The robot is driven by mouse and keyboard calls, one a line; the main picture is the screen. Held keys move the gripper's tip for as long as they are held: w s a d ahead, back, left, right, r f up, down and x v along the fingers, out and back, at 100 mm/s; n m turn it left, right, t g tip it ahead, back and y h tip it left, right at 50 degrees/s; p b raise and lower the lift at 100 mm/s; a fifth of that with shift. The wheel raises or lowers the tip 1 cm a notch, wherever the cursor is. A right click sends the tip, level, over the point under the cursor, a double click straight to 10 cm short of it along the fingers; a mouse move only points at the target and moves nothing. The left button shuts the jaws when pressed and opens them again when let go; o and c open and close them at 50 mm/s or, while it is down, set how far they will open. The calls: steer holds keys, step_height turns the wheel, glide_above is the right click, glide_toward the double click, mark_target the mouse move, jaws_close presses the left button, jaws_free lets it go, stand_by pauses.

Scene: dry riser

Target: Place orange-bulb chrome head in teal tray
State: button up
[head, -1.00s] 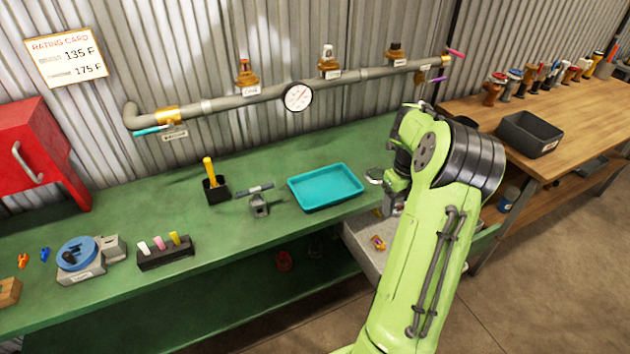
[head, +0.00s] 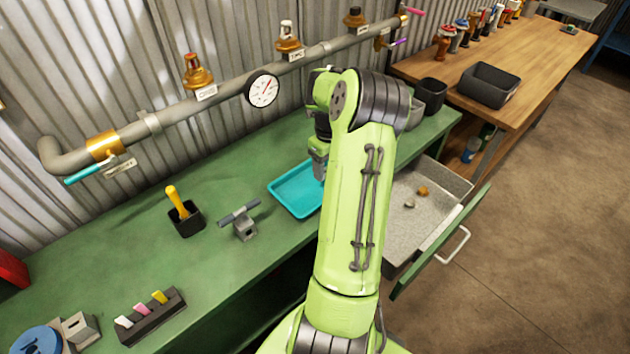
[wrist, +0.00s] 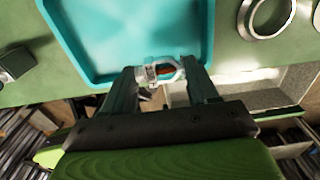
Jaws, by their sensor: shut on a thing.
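The teal tray (head: 292,198) lies on the green bench, partly hidden by my arm in the head view. It fills the upper middle of the wrist view (wrist: 90,72) and looks empty where it shows. My gripper (wrist: 160,78) is shut on the chrome head (wrist: 150,73), which has a silver frame and an orange-red bulb. In the wrist view it overlaps the tray's near edge; I cannot tell its height above it. In the head view my gripper (head: 319,172) is over the tray's right part, and the head is hidden.
An open drawer (head: 408,240) with small parts in it juts out right of my arm. A metal ring (wrist: 268,15) lies on the bench beside the tray. A grey vise-like block (head: 243,225) and a black cup (head: 187,218) stand left of the tray.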

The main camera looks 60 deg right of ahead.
step_height(320, 180, down, 6)
steer(key=shift+w+r+b, duration=0.1)
steer(key=shift+r+b, duration=0.1)
steer(key=shift+b, duration=0.3)
steer(key=shift+f, duration=0.2)
steer(key=o, duration=1.2)
steer(key=shift+c, duration=0.2)
